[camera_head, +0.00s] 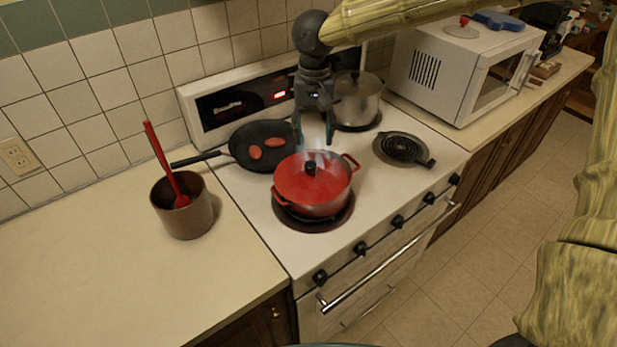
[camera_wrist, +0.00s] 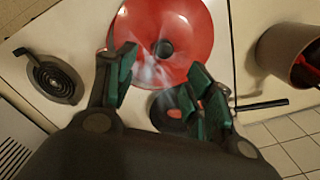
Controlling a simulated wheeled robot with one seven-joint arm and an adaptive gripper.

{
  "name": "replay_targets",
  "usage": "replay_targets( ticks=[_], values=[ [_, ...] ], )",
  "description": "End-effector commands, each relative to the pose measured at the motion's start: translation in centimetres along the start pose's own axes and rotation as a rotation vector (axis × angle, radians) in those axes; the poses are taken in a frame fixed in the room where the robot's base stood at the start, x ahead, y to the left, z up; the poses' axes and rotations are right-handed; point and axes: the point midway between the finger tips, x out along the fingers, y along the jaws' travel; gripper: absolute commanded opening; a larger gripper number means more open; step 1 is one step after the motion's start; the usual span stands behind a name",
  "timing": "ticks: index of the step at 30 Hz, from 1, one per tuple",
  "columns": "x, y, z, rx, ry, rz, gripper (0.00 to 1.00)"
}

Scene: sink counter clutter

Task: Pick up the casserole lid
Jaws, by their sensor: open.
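The casserole lid (camera_head: 306,176) is red with a dark round knob, and it sits on the red casserole pot (camera_head: 318,209) on the front left burner. In the wrist view the lid (camera_wrist: 180,22) is at the top centre, with its knob beyond the fingertips. My gripper (camera_head: 313,138) is open and empty, pointing down just behind and above the lid. In the wrist view my gripper's green-padded fingers (camera_wrist: 162,75) are spread apart, and nothing is between them. No contact with the lid shows. Steam blurs part of the lid.
A black frying pan (camera_head: 263,146) with red pieces is left of my gripper. A steel pot (camera_head: 356,98) stands close at the right rear. A bare burner (camera_head: 403,148) is at right. A brown pot (camera_head: 183,205) with a red utensil stands on the left counter. A microwave (camera_head: 455,65) is at right.

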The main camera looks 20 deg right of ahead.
Motion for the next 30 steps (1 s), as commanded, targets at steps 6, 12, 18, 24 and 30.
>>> replay_targets(
  ticks=[6, 12, 18, 24, 30],
  values=[
    [2.4, 0.3, 0.1, 0.002, -0.002, 0.002, 0.53],
    [4.8, 0.3, 0.1, 0.004, -0.001, 0.002, 0.53],
    [5.8, 0.0, 0.1, 0.002, -0.001, 0.002, 0.53],
    [8.0, -0.6, 0.3, -0.001, -0.002, 0.004, 0.53],
    [10.2, -0.7, 0.3, 0.000, -0.001, 0.003, 0.53]
  ],
)
